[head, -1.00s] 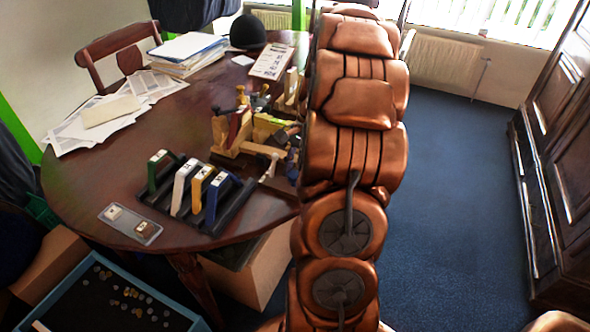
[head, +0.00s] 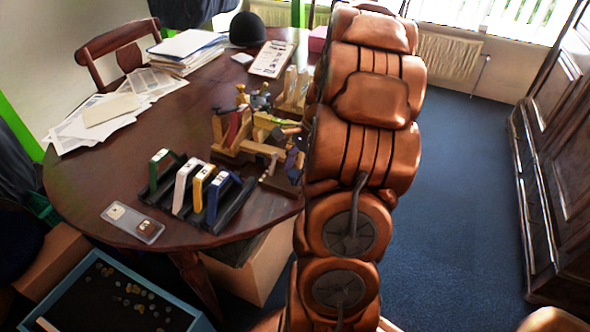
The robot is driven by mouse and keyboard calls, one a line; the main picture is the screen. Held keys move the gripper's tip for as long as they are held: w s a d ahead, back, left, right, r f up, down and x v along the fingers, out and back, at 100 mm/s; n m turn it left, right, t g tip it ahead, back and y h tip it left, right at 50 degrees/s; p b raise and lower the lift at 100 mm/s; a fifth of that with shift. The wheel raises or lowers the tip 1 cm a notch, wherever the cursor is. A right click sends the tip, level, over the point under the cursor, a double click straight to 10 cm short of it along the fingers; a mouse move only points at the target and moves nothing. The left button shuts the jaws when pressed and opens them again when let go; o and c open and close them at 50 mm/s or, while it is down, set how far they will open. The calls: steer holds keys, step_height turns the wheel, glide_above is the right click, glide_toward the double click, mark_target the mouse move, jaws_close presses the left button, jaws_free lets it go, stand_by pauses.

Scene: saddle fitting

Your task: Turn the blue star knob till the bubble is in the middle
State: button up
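A wooden fixture (head: 262,132) with coloured parts and clamps stands on the right side of the round table. A small dark blue piece (head: 292,162) shows at its right edge, close to my arm; I cannot tell whether it is the star knob. No bubble or level vial can be made out at this size. My copper-coloured arm rises through the middle of the head view and covers the area just right of the fixture. My gripper is not visible.
A dark rack (head: 236,205) with green, white, yellow and blue upright pieces stands at the table's front. A small tray (head: 132,223) lies left of it. Papers (head: 110,115), a folder stack (head: 187,52) and a black hat (head: 247,30) lie farther back. The blue carpet (head: 450,200) at right is open.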

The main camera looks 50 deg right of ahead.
steer(key=v, duration=1.2)
stand_by(0.8)
